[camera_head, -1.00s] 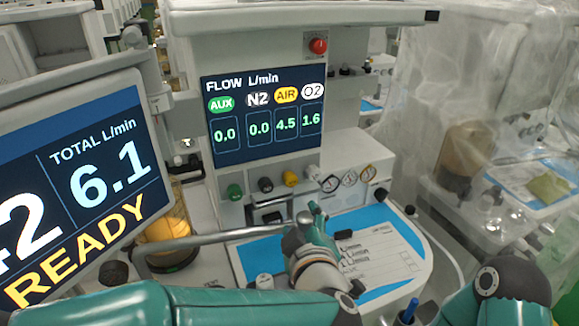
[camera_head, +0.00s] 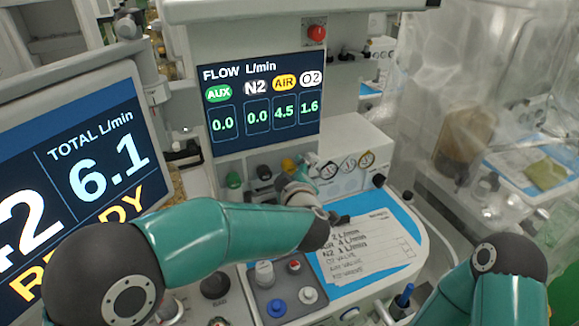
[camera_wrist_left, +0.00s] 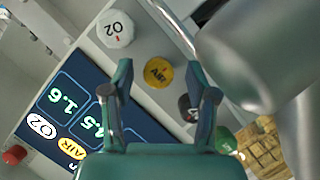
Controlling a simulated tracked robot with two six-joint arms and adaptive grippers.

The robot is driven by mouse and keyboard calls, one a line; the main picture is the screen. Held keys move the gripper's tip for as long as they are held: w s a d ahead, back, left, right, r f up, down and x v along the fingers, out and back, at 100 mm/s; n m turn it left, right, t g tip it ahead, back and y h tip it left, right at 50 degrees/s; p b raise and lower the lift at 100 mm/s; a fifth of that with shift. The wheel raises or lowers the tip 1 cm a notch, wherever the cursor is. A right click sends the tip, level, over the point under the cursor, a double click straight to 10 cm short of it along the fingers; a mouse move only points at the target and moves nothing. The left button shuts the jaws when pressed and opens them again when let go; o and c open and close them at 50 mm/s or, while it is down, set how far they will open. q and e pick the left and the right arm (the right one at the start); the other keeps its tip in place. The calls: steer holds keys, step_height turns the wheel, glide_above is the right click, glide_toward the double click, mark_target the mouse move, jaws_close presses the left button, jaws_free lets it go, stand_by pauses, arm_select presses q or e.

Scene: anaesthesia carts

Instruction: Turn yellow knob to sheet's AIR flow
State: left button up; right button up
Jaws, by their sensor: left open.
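The yellow knob (camera_head: 288,165) sits in the knob row under the flow screen (camera_head: 262,103), partly hidden by my left gripper (camera_head: 308,166). In the left wrist view the yellow knob (camera_wrist_left: 158,72), marked AIR, appears between the spread fingertips of my left gripper (camera_wrist_left: 158,76). The gripper is open; contact cannot be told. The screen reads AUX 0.0, N2 0.0, AIR 4.5 and O2 1.6. The printed sheet (camera_head: 365,250) lies on the blue work surface, partly covered by my left arm; its numbers are too small to read surely. My right gripper is out of view.
A white O2 knob (camera_wrist_left: 115,29) and a black knob (camera_wrist_left: 187,108) flank the yellow one closely. A green knob (camera_head: 233,180) is farther left. Gauges (camera_head: 347,167) stand to the right. A monitor (camera_head: 75,190) showing total 6.1 fills the left side.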

arm_select(q)
steer(key=shift+x, duration=0.95)
jaws_close()
steer(key=shift+r+p, duration=0.1)
steer(key=shift+p, duration=0.55)
steer(key=m+g+y+p, duration=0.1)
steer(key=m+p, duration=0.1)
steer(key=p, duration=0.5)
steer(key=shift+r, duration=0.1)
steer(key=shift+m, duration=0.3)
steer(key=shift+f+y+p, duration=0.3)
steer(key=shift+f+p, duration=0.05)
steer(key=shift+s, duration=0.1)
